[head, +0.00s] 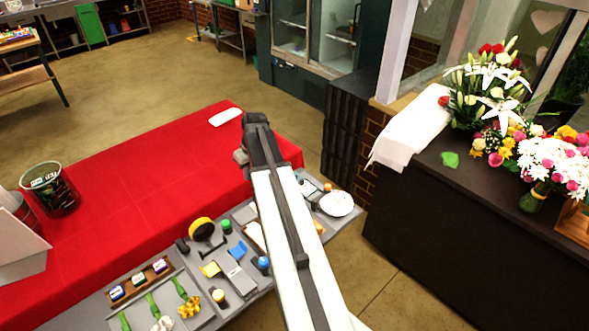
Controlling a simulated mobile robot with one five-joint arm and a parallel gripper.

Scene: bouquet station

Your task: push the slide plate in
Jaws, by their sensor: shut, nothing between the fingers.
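My gripper (256,122) is dark and shut, at the far end of my white arm. In the picture it lies over the red table's right part, near its far right edge. A grey board (195,262) along the front edge of the table carries many small fixtures. A flat light-grey rectangular piece (239,279) lies on this board, left of my arm; it may be the slide plate, but I cannot tell for sure. My gripper appears well apart from it. My arm hides part of the board, so a plate could also be hidden there.
The red table (130,200) is mostly bare, with a dark bucket (50,190) at left and a white item (225,116) at the far edge. The board also holds a yellow disc (201,229) and a white dish (337,204). A dark counter (440,215) with flowers stands right.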

